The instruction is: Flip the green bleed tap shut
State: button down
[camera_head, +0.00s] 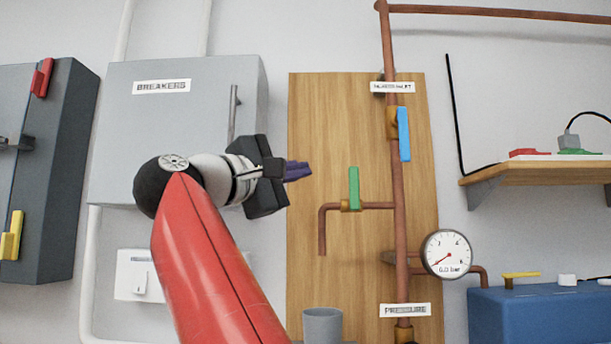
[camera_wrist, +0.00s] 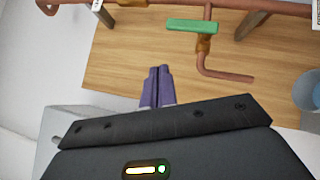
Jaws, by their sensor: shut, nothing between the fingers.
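The green bleed tap handle (camera_head: 354,188) stands upright in the head view, on a brass valve (camera_head: 350,206) in a short copper branch pipe (camera_head: 322,232). That branch runs left from the vertical pipe and bends down. The handle lies across its pipe. In the wrist view the green handle (camera_wrist: 192,26) shows near the top, with its brass valve (camera_wrist: 204,44) beside it. My gripper (camera_head: 298,171) is left of the handle and apart from it. Its purple fingers (camera_wrist: 158,88) are together and empty in the wrist view.
A wooden board (camera_head: 340,110) backs the pipes. A blue handle (camera_head: 404,134) is on the vertical pipe (camera_head: 398,235), above a pressure gauge (camera_head: 446,254). A grey cup (camera_head: 323,325) stands below the branch outlet. The grey breaker box (camera_head: 150,120) is behind my arm. A shelf (camera_head: 540,174) juts out right.

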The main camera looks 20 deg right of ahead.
jog(key=s+a, duration=0.3)
jog(key=a, duration=0.3)
jog(key=shift+a, duration=0.1)
jog(key=shift+w, duration=0.1)
